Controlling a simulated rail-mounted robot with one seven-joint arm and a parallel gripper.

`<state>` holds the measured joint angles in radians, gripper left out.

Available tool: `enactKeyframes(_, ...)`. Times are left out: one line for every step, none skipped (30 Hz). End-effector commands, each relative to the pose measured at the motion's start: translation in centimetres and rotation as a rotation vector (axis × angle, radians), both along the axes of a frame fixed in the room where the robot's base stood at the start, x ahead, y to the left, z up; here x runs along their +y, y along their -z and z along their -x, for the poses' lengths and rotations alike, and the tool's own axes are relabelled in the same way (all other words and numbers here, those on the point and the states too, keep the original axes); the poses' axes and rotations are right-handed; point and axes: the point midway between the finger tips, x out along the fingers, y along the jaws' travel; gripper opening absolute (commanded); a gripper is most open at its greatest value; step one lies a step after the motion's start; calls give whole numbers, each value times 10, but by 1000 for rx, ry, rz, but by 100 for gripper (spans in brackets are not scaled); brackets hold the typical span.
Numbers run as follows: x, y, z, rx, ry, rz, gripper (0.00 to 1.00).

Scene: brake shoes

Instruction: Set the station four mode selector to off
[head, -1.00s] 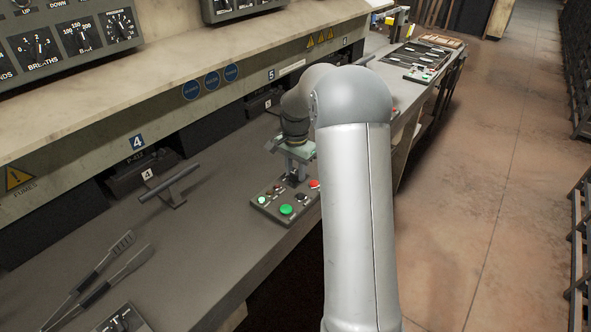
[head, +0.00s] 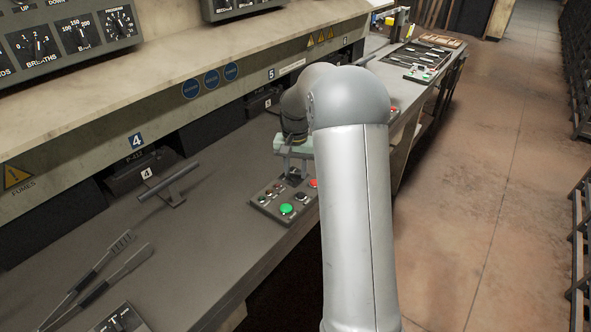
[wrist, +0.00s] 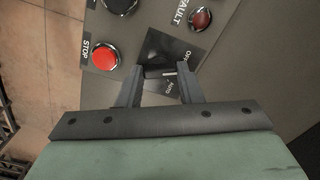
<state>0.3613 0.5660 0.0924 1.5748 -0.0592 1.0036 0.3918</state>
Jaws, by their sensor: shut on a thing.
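The station four control box (head: 280,205) sits on the bench near its front edge. My gripper (head: 296,173) is over the box's far part, partly hidden by my arm. In the wrist view my gripper (wrist: 164,88) is shut on the black mode selector knob (wrist: 163,70), with one finger on each side of it. The knob's exact pointing is hard to tell. A red stop button (wrist: 104,57) is left of the fingers, and a red fault lamp (wrist: 201,19) is at upper right.
A green button (head: 286,209) stands on the box's near part. A bar handle on a stand (head: 170,187) is left of the box. Tongs (head: 100,275) lie at the bench's near left. Bare bench lies between them.

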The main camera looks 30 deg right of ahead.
Motion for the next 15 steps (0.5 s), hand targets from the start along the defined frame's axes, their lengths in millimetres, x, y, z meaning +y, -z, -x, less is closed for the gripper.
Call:
enactKeyframes(0, 0, 0, -1, -32, 0, 10)
enactKeyframes(0, 0, 0, -1, -51, 0, 10)
enactKeyframes(0, 0, 0, -1, -77, 0, 10)
enactKeyframes(0, 0, 0, -1, -95, 0, 10)
enactKeyframes(0, 0, 0, -1, -111, -1, 10)
enactKeyframes(0, 0, 0, -1, -133, -1, 10)
enactKeyframes(0, 0, 0, -1, -147, -1, 10)
enactKeyframes(0, 0, 0, -1, -161, -1, 10)
enactKeyframes(0, 0, 0, -1, -176, -1, 10)
enactKeyframes(0, -1, 0, -1, -188, -1, 10)
enactKeyframes(0, -1, 0, -1, -197, -1, 10)
enactKeyframes(0, -1, 0, -1, -208, -1, 10)
enactKeyframes(0, -1, 0, -1, -216, -1, 10)
enactKeyframes(0, -1, 0, -1, -222, -1, 10)
enactKeyframes(0, -1, 0, 0, -228, -1, 10)
